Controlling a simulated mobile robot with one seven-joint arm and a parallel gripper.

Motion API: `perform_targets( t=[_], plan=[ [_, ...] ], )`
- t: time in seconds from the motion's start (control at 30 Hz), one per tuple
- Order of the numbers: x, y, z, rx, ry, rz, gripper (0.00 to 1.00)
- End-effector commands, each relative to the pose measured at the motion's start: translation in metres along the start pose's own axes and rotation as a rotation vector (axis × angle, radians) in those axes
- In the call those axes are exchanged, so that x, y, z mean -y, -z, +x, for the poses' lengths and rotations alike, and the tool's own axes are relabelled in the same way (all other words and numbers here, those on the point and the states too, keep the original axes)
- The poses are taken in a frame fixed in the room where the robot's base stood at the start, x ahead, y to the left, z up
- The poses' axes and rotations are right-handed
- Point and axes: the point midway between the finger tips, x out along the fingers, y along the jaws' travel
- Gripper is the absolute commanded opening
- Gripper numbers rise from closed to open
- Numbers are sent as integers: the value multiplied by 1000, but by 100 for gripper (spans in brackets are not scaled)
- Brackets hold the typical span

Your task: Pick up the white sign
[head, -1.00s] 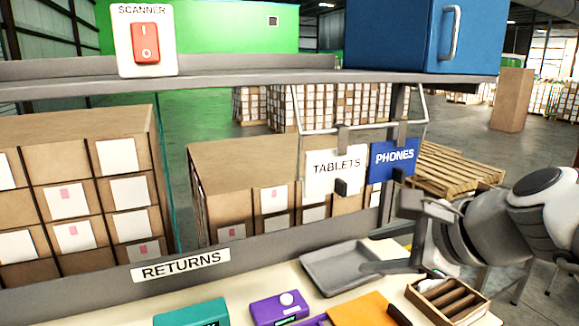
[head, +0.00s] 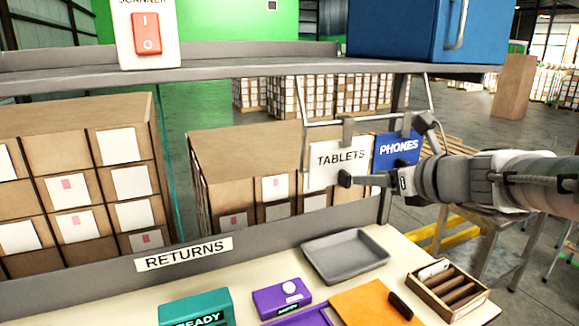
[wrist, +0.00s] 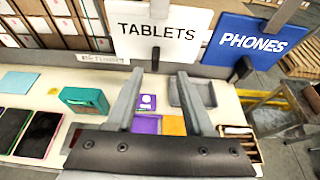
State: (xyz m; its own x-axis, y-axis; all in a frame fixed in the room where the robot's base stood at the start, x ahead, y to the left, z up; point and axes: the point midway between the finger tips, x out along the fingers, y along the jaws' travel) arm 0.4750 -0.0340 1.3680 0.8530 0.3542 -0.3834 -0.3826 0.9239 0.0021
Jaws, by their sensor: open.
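The white sign (head: 325,172) reads TABLETS and hangs from a grey rail under the shelf by a grey clip. A dark knob (head: 345,179) stands out from its lower part. The white sign also shows at the top of the wrist view (wrist: 185,47), its knob between the lines of my two fingers. My gripper (head: 371,181) is open and empty, just right of the knob in the head view. In the wrist view my fingers (wrist: 157,75) point toward the sign. I cannot tell whether they touch the knob.
A blue PHONES sign (head: 397,151) hangs close on the right, partly behind my arm. Below are a grey tray (head: 345,256), a purple device (head: 282,298), a teal box (head: 195,309) and a wooden divided box (head: 448,288). The shelf (head: 230,70) runs above.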

Motion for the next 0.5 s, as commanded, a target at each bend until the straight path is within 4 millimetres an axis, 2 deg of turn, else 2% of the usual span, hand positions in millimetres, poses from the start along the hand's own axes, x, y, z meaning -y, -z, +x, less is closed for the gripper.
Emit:
perform_targets(
  t=[0.1,0.27,0.5],
  plan=[
    [0,0,14,-1,0,-1,52],
    [-2,0,23,0,-1,-2,52],
    [-8,3,57,-1,-1,-1,52]
  ],
)
